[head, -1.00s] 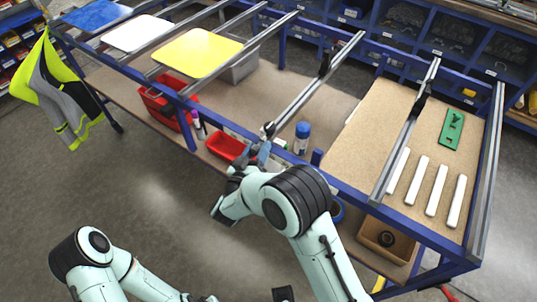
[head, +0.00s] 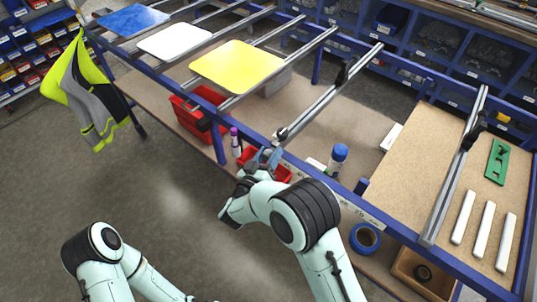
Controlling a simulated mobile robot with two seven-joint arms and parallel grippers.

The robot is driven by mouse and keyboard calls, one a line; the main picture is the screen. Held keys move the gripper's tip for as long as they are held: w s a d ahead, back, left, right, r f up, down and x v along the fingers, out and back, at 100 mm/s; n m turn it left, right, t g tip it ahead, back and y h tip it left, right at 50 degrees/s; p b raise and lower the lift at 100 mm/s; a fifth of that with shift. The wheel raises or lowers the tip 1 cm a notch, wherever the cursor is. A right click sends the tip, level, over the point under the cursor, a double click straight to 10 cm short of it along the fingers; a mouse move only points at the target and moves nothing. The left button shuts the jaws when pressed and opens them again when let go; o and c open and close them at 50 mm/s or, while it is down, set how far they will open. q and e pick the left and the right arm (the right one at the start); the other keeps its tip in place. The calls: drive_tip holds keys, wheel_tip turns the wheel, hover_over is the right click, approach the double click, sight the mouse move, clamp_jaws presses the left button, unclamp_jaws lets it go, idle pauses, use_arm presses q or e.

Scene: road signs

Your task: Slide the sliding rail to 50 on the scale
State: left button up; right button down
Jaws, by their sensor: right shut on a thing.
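The sliding rail (head: 325,97) is a grey metal bar lying across the blue frame, between the yellow sign and the tan board. A dark clamp sits near its far end. My right gripper (head: 263,158) is shut on the rail's near end at the front beam. The scale (head: 365,209) is a pale numbered strip along the front beam, to the right of the gripper. Its numbers are small, and I cannot read which one the rail stands at. The gripper and arm hide part of the beam there. My left arm shows at the lower left, but its gripper is out of view.
The yellow sign (head: 238,66) lies on rails left of the sliding rail, with a gap between. Another rail (head: 455,172) crosses the tan board (head: 400,165) at right. A blue-capped bottle (head: 338,158) and a red bin (head: 270,169) are on the shelf below.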

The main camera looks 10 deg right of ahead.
drive_tip(key=shift+s+a+f, duration=0.1)
drive_tip(key=shift+a+f, duration=0.1)
drive_tip(key=shift+f, duration=0.15)
drive_tip(key=c, duration=0.8)
unclamp_jaws()
drive_tip(key=shift+o, duration=0.5)
drive_tip(key=shift+r, duration=0.15)
drive_tip(key=b+v, duration=0.1)
drive_tip(key=v, duration=1.2)
drive_tip(key=shift+s+b, duration=0.25)
drive_tip(key=shift+b, duration=0.15)
